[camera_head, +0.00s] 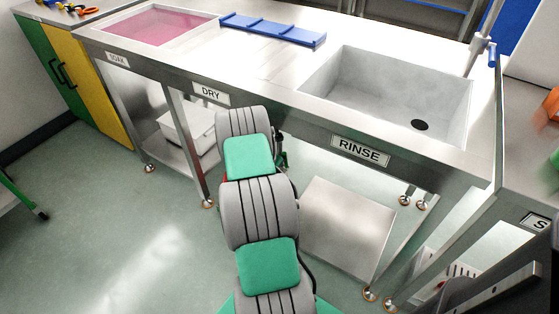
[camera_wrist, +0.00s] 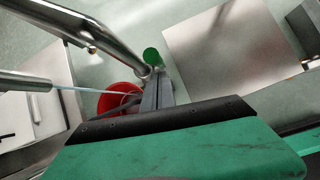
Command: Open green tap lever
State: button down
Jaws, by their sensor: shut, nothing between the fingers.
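A green rounded piece, which looks like the end of the green tap lever (camera_wrist: 152,57), shows in the wrist view just beyond the fingertips. Only part of it is visible. My gripper (camera_wrist: 157,90) is shut and empty, its dark fingers pointing at the metal pipe (camera_wrist: 95,32) and the green piece. I cannot tell whether the fingers touch either one. In the head view my arm hides the gripper; a small dark and green part (camera_head: 281,158) shows beside the arm, under the bench front.
A red round object (camera_wrist: 118,99) lies behind the fingers in the wrist view. The metal bench holds a RINSE sink (camera_head: 385,95), a blue rack (camera_head: 273,30) and a pink soak basin (camera_head: 158,24). Bench legs stand either side of my arm.

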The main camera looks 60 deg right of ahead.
jog(key=a+p+v, duration=0.1)
jog(key=p+v, duration=0.1)
jog(key=v, duration=0.9)
jog(key=shift+w+f, duration=0.15)
jog(key=shift+f, duration=0.2)
jog(key=shift+a, duration=0.1)
